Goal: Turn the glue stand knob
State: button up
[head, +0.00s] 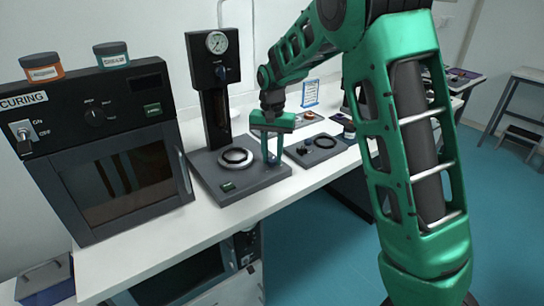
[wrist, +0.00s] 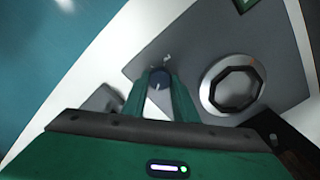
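The glue stand has a grey base (head: 203,171), a dark column with a round gauge (head: 216,42), and a pale ring (head: 222,160) around a dark opening. In the wrist view its knob (wrist: 160,80) is small, round and dark blue, with a light pointer mark, and sits beside the ring (wrist: 208,85). My gripper (head: 271,160) points down at the base's right side. In the wrist view my fingers (wrist: 160,92) flank the knob closely with no clear gap, and appear shut on it. In the head view the gripper hides the knob.
A flat dark plate (head: 318,157) with a knob and ring lies right of the stand. A small blue-framed sign (head: 310,93) stands behind.

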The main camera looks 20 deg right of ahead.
aim_at(272, 158)
jog(key=shift+n, duration=0.3)
jog(key=n, duration=1.1)
jog(key=shift+w+r, duration=0.1)
jog(key=shift+n, duration=0.3)
dwell(0.4)
jog(key=o, duration=1.1)
jog(key=shift+c, duration=0.2)
notch_tip(272, 158, up, 11)
jog(key=shift+f, duration=0.2)
